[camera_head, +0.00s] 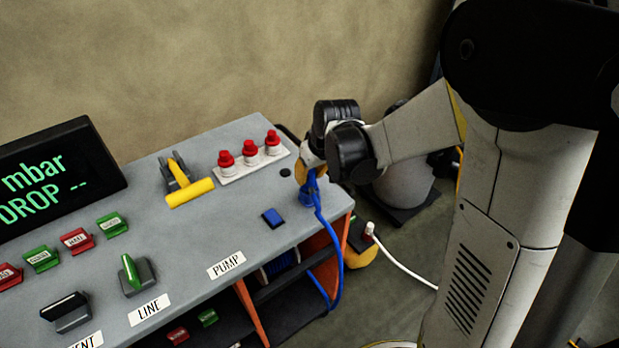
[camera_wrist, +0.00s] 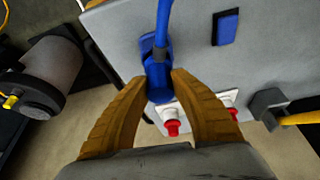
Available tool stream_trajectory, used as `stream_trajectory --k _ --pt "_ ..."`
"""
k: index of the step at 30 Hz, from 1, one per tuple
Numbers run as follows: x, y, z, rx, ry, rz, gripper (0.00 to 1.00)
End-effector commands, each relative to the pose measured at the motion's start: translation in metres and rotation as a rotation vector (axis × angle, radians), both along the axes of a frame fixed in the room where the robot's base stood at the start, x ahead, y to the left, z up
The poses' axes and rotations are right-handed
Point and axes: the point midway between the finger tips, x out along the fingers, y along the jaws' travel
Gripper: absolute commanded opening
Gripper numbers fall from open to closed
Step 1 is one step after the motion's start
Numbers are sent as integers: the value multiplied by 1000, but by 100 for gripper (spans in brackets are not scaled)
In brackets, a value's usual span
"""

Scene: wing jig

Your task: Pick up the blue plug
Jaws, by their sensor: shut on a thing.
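The blue plug (camera_wrist: 158,82) is between the two yellow-brown fingers of my gripper (camera_wrist: 160,80) in the wrist view. The fingers are shut on it, one on each side. A blue cable runs from the plug toward the top of that view. In the head view my gripper (camera_head: 311,172) is at the right end of the grey panel top, and the blue plug (camera_head: 309,190) shows just below it. The blue cable (camera_head: 328,232) hangs from there over the panel's edge. I cannot tell whether the plug touches the panel.
The grey panel (camera_head: 215,235) carries a blue square (camera_head: 272,217), red-capped parts (camera_head: 249,153) on a white strip, a yellow-handled lever (camera_head: 190,192), a green-handled LINE switch (camera_head: 131,271) and a display (camera_head: 50,175). A pale cylinder (camera_head: 403,187) stands on the floor behind.

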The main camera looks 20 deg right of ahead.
Motion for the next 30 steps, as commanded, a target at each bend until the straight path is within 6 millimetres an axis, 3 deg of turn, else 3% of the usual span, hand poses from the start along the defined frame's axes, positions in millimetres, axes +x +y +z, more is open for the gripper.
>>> stream_trajectory --k 6,15,22,30 --pt "0 0 41 0 0 0 0" --pt "-34 -66 79 1 -1 -6 0" --pt "-50 -96 99 1 0 -3 0" --pt "-55 -104 113 0 0 0 0"
